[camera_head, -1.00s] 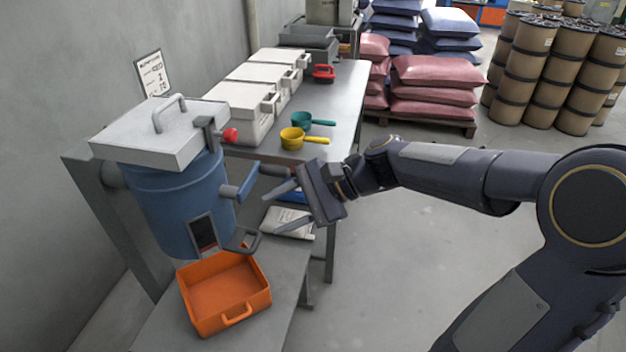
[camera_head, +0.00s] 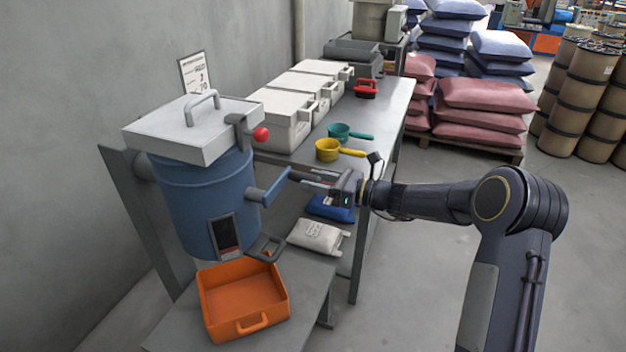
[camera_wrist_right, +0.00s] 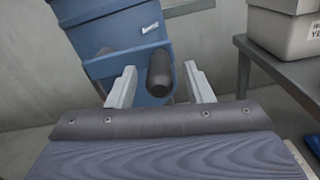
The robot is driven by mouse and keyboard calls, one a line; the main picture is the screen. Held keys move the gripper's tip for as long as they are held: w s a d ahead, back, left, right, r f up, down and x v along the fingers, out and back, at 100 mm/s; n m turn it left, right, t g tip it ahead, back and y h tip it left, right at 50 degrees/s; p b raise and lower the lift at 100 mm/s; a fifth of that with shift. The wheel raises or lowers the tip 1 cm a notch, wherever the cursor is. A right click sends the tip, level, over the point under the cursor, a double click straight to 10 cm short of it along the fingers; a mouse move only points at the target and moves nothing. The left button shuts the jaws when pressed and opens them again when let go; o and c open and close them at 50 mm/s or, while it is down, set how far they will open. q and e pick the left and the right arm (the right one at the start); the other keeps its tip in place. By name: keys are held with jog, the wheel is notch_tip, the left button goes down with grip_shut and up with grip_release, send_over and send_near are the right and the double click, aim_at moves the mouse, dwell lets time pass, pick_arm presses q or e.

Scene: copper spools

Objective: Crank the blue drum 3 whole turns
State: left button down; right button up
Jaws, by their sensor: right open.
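The blue drum (camera_head: 208,195) stands upright under a white lid with a grey handle, held in a grey frame. Its blue crank arm (camera_head: 277,187) sticks out on the right side, with a dark grip (camera_head: 306,177) pointing right. My right gripper (camera_head: 312,180) is at the crank grip, coming from the right. In the right wrist view its two pale fingers (camera_wrist_right: 160,88) are apart, with the dark crank grip (camera_wrist_right: 159,72) between them. I see no contact between fingers and grip. The drum also shows in that view (camera_wrist_right: 110,40). My left gripper is not in view.
An orange tray (camera_head: 213,332) sits below the drum's outlet. A metal table (camera_head: 378,115) behind holds white bins (camera_head: 283,120), a yellow scoop (camera_head: 327,150), a teal scoop (camera_head: 340,131) and a red-handled tool (camera_head: 366,90). Bags lie on the shelf below. Open floor is at the right.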

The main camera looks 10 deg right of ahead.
jog(key=shift+w+a, duration=0.35)
jog(key=shift+a, duration=0.15)
jog(key=shift+c, duration=0.2)
grip_shut()
jog(key=shift+f, duration=0.1)
